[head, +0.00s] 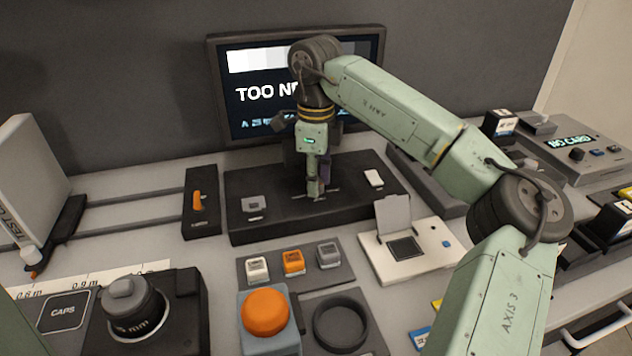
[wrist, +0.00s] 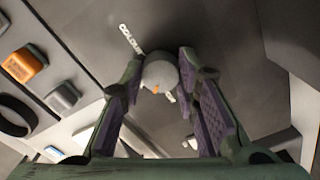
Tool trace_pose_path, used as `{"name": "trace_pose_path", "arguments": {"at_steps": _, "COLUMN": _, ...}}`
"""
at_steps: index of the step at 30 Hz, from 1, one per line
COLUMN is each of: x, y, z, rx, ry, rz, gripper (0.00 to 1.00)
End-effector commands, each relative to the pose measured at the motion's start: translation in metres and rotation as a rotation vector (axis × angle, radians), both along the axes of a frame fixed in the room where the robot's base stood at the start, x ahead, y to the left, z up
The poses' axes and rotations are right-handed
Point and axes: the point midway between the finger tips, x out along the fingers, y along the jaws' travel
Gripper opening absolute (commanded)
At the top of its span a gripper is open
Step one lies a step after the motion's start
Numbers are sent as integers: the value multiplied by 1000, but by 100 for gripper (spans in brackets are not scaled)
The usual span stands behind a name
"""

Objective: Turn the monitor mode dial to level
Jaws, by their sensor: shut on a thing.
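The monitor (head: 262,112) at the back shows a row of light-to-dark blocks and large text starting "TOO N", partly hidden by my arm. The mode dial (wrist: 160,72) is a round grey knob with a small orange mark, seen between my fingers in the wrist view. A white label reading about "COLOUR" (wrist: 131,40) lies beside it; other labels are partly covered. My gripper (head: 316,192) points down at the middle of the dark console (head: 240,222) and is shut on the dial. In the head view the fingers hide the dial.
A grey switch (head: 254,204) and a white switch (head: 374,178) flank the dial on the console. In front are several small buttons (head: 293,262), a big orange button (head: 265,312), a lens (head: 133,305) and a white plate with a raised flap (head: 393,215).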

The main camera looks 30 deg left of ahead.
Motion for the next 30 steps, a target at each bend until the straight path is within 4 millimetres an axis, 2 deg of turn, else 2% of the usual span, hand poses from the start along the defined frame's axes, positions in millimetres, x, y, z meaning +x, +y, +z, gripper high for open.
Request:
{"name": "trace_pose_path", "arguments": {"at_steps": 15, "x": 1, "y": 0, "z": 0, "rx": 3, "ry": -4, "rz": -462, "gripper": 1}}
{"name": "trace_pose_path", "arguments": {"at_steps": 21, "x": 1, "y": 0, "z": 1, "rx": 4, "ry": -3, "rz": -584, "gripper": 1}}
{"name": "trace_pose_path", "arguments": {"at_steps": 30, "x": 1, "y": 0, "z": 1, "rx": 4, "ry": -4, "rz": -678, "gripper": 1}}
